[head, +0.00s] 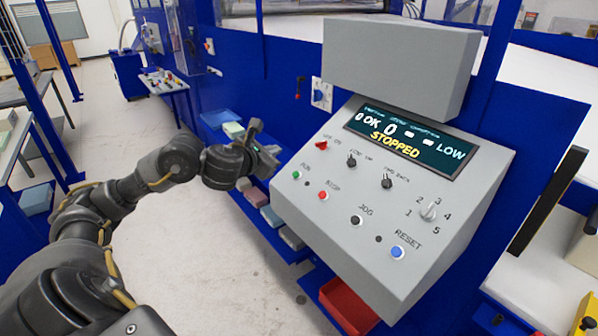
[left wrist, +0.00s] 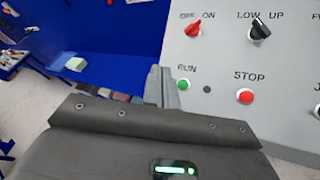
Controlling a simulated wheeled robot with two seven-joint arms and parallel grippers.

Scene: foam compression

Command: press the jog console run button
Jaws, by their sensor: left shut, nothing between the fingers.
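The jog console (head: 400,240) is a grey sloped box on a blue frame. Its green RUN button (head: 296,175) is at the panel's left, under the RUN label, and also shows in the left wrist view (left wrist: 183,84). The red STOP button (head: 323,196) is to its right. The display (head: 410,138) reads STOPPED in yellow. My left gripper (head: 268,156) is shut and empty, at the panel's left edge, up and left of the RUN button. In the left wrist view its fingertips (left wrist: 160,80) appear just left of the button, apparently apart from it. My right gripper is not in view.
The panel also carries a red switch (head: 321,145), black knobs, a black JOG button (head: 357,220), a blue RESET button (head: 397,252) and a numbered dial (head: 429,211). A grey box (head: 400,65) overhangs above. A red bin (head: 348,305) sits below. Open floor lies left.

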